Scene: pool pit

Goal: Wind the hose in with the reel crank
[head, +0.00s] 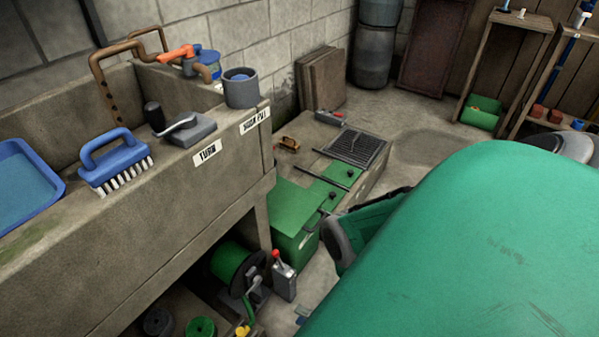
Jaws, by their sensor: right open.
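The hose reel (231,261) sits low under the stone sink, with green hose wound on it and a dark side disc. A grey crank (255,287) shows at the disc's front. A green strip with a yellow end (242,331) hangs below it; I cannot tell whether this is hose or handle. My right gripper (340,243) is to the right of the reel and apart from it, dark and partly hidden by a large green shape in front. It is open, with nothing seen in it. My left gripper is out of view.
The stone sink (150,215) overhangs the reel, carrying a blue brush (113,160) and a grey cup (241,88). A grey box with a red lever (284,278) stands right beside the reel. A green box (293,220) is behind. Floor shows between box and gripper.

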